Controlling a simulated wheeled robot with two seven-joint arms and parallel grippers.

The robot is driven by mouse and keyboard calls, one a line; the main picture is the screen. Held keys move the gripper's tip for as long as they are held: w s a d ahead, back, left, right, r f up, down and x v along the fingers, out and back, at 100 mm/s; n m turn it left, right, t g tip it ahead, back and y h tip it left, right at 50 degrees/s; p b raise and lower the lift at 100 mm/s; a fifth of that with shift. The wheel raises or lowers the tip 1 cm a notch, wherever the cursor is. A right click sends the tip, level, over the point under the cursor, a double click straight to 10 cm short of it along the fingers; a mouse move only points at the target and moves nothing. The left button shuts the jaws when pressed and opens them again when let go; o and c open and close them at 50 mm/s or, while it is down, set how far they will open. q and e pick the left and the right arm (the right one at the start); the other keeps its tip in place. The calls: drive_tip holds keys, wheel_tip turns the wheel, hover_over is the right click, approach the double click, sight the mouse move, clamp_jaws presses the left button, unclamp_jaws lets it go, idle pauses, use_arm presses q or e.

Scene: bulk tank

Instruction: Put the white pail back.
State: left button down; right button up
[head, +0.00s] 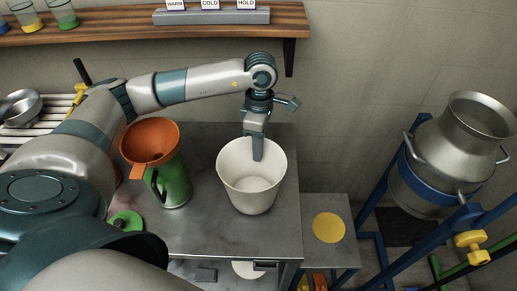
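The white pail (236,197) stands upright and looks empty on the steel table, near its right side. My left gripper (257,148) points down at the pail's far rim. One finger shows inside the pail, in front of its far wall. The other finger is hidden, so I cannot tell whether the gripper is closed on the rim. My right gripper is not in view.
A green jug (176,185) with an orange funnel (150,141) stands left of the pail. A low stand with a yellow disc (328,227) is right of the steel table (235,232). A metal can (455,150) hangs in a blue frame. A wooden shelf (115,24) runs behind.

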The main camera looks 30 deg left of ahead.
use_arm(q)
drive_tip(key=shift+f, duration=0.55)
drive_tip(key=c, duration=2)
unclamp_jaws()
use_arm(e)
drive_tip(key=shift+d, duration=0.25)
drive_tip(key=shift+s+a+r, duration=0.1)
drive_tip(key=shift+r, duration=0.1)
